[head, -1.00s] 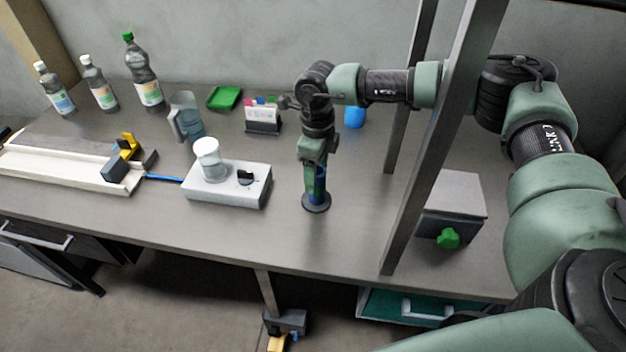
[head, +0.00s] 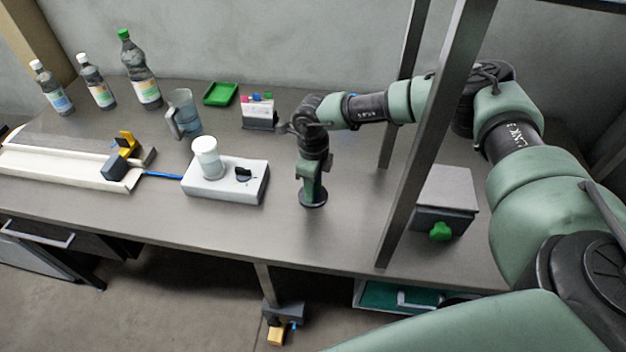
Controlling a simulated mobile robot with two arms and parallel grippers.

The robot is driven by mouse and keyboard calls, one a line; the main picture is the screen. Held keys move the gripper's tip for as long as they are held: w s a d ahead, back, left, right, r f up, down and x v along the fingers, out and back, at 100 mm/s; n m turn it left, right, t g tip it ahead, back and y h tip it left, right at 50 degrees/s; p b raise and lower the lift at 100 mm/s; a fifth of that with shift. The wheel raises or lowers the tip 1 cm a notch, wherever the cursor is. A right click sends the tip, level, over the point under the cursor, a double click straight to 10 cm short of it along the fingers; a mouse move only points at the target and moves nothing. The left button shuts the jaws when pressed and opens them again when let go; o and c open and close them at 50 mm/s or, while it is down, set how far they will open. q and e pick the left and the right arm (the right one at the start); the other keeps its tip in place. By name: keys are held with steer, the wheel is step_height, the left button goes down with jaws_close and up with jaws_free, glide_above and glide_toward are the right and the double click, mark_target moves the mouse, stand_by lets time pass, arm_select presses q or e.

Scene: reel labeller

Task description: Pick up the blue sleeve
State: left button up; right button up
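In the head view my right gripper (head: 312,190) points straight down over a small round dark base (head: 313,203) on the table. Its fingers reach down close to the base. A dark blue upright piece showed between the fingers a second ago, but the gripper now hides it. I cannot tell whether the fingers are closed on it. A brighter blue round object stood behind my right forearm earlier; now the arm covers nearly all of it. My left gripper is not in view.
A white box (head: 255,186) with a white-lidded jar (head: 207,157) stands left of my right gripper. Metal posts (head: 424,150) and a grey box with a green knob (head: 440,231) are to the right. A jug (head: 184,113), card holder (head: 258,113) and green tray (head: 221,93) stand behind.

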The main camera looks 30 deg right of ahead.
jaws_close()
steer(key=shift+r, duration=0.15)
step_height(320, 180, up, 27)
stand_by(1.3)
